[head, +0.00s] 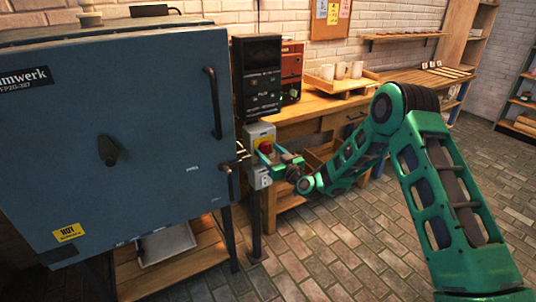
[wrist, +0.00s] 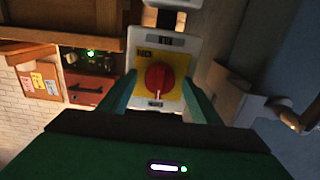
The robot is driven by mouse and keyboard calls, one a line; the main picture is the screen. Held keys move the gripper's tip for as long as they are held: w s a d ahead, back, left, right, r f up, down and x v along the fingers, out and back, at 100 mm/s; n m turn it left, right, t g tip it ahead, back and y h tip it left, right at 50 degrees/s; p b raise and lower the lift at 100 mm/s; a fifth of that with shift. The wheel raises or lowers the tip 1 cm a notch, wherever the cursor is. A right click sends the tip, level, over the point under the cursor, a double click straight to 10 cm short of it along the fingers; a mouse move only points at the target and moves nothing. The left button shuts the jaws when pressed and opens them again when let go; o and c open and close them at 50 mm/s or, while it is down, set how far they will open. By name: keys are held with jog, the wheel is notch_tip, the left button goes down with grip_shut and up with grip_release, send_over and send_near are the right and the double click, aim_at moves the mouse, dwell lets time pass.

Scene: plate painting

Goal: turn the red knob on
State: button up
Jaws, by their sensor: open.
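The red knob (wrist: 159,79) sits on a yellow plate in a light grey switch box (wrist: 187,45). In the head view the red knob (head: 265,146) is partly hidden by my gripper (head: 268,156). In the wrist view my gripper (wrist: 160,98) is open, with one green finger on each side of the knob. A gap shows between each finger and the knob in that view. A white mark on the knob points towards the bottom of the wrist picture. I cannot tell how deep the fingertips reach around the knob.
A large blue-grey kiln (head: 130,190) with a handle (head: 213,103) stands left of the switch box. A wooden workbench (head: 320,105) with a tray of mugs (head: 341,70) runs behind.

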jog(key=c, duration=1)
jog(key=shift+a, duration=0.25)
jog(key=shift+c, duration=0.2)
jog(key=shift+d, duration=0.15)
